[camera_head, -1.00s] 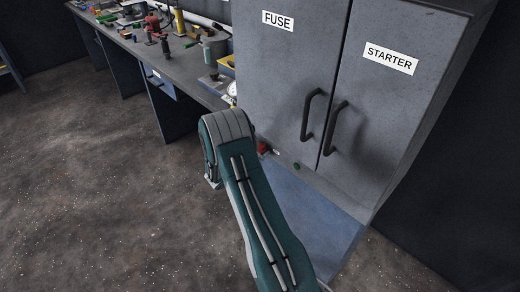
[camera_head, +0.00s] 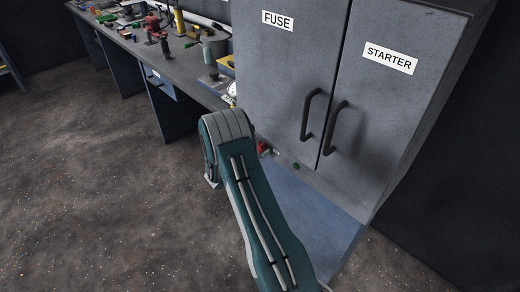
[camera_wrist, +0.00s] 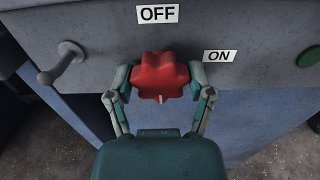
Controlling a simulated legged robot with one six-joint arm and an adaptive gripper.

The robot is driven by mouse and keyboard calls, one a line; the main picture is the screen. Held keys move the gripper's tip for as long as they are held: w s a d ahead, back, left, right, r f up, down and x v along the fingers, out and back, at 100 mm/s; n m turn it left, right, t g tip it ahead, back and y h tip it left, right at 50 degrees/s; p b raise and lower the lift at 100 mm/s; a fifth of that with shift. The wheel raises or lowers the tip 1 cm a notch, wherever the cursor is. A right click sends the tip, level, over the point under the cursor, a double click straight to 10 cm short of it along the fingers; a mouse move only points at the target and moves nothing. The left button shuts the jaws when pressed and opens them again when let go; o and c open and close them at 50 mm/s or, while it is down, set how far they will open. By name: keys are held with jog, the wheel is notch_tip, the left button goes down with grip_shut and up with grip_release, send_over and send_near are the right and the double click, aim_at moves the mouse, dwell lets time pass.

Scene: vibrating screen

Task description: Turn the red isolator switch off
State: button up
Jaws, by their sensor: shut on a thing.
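The red isolator switch (camera_wrist: 160,76) is a lobed red knob on the grey panel in the wrist view. A small white mark shows at its lower edge. My gripper (camera_wrist: 160,85) is shut on the knob, with one finger on its left side and one on its right. An OFF label (camera_wrist: 157,13) is above the knob and an ON label (camera_wrist: 219,56) is at its upper right. In the head view only a bit of the red switch (camera_head: 263,148) shows beside my arm, which hides my gripper.
A grey lever (camera_wrist: 60,62) is left of the knob and a green button (camera_wrist: 309,57) is to the right. Above the panel are cabinet doors with two dark handles (camera_head: 311,115). A cluttered workbench (camera_head: 185,68) stands at the left. The floor at the left is clear.

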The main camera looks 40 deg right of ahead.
jog(key=shift+w, duration=0.1)
jog(key=o, duration=1.1)
jog(key=shift+d, duration=0.1)
jog(key=a, duration=1.2)
jog(key=shift+s, duration=0.45)
jog(key=shift+f, duration=0.1)
